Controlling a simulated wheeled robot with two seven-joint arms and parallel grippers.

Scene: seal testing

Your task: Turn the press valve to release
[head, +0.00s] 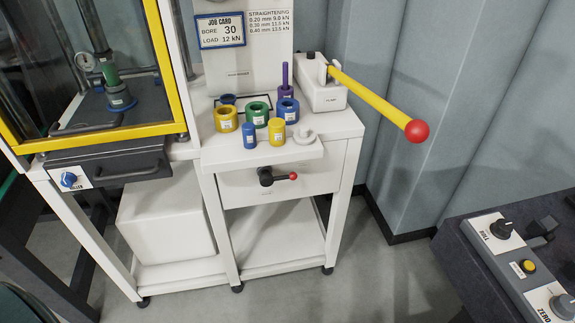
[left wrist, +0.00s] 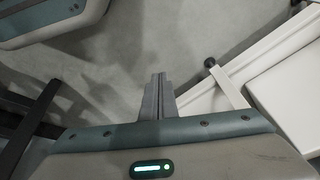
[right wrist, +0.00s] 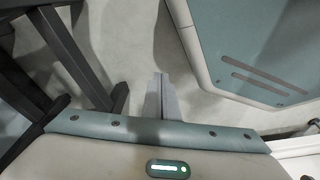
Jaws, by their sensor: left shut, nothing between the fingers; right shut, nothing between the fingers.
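A black valve (head: 266,177) sits on the white front panel below the small tray. Its short handle points to the right and ends in a red knob (head: 293,176). A small label under it is too small to read. My left gripper (left wrist: 158,80) shows in the left wrist view, shut and empty, over the grey floor near a white frame leg. My right gripper (right wrist: 161,80) shows in the right wrist view, shut and empty above the floor. Neither gripper shows in the head view, and neither touches the valve.
A white pump block (head: 322,95) carries a long yellow lever (head: 372,100) with a red ball, jutting right. Coloured rings and cylinders stand on the white bench (head: 345,122). A yellow-framed guard (head: 100,134) is at left; a dark console (head: 480,265) is at lower right.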

